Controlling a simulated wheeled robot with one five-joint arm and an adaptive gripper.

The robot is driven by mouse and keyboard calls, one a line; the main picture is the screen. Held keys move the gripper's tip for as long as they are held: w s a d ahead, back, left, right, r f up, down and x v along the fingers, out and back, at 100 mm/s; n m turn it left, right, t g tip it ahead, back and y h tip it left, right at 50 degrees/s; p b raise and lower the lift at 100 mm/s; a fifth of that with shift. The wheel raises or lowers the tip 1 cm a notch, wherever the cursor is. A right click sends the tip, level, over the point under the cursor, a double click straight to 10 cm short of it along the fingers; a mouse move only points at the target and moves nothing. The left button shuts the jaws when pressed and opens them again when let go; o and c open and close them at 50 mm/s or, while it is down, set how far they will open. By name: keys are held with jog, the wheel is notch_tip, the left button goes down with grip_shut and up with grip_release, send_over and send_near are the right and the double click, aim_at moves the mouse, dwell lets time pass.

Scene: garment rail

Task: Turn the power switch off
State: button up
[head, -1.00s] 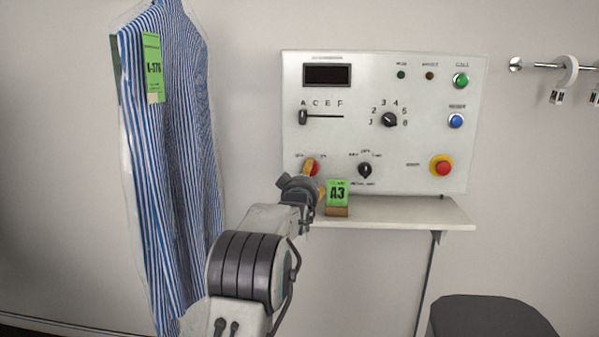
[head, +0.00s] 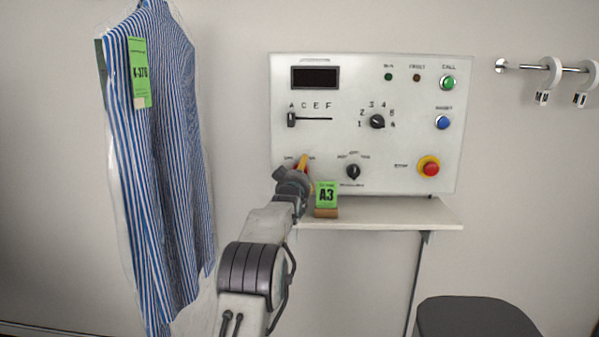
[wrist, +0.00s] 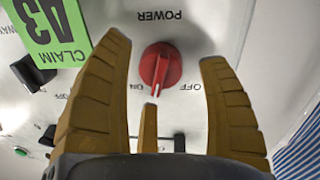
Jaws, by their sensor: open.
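The power switch (wrist: 160,67) is a red rotary knob with a white pointer line, seen upside down in the wrist view between the ON and OFF labels. Its pointer leans slightly to the ON side. My gripper (wrist: 165,75) is open, with one orange finger on each side of the knob and a third below it in the picture. Gaps show between the side fingers and the knob. In the head view, my gripper (head: 301,167) is at the lower left of the control panel (head: 400,140) and mostly hides the switch.
A green A3 claim tag (head: 326,194) stands on the shelf (head: 400,213), close beside my gripper. A black selector knob (head: 353,171) and a red emergency button (head: 430,167) are further right. A bagged striped shirt (head: 160,160) hangs at left. A dark stool (head: 475,316) is at lower right.

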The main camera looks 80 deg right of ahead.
jog(key=shift+d, duration=0.8)
jog(key=c, duration=1.2)
jog(key=n+b, duration=0.1)
jog(key=n, duration=0.1)
jog(key=shift+f+n, duration=0.15)
jog(key=shift+n, duration=0.25)
jog(key=shift+n+h+b, duration=0.3)
jog(key=shift+n+b, duration=0.2)
jog(key=shift+n, duration=1.7)
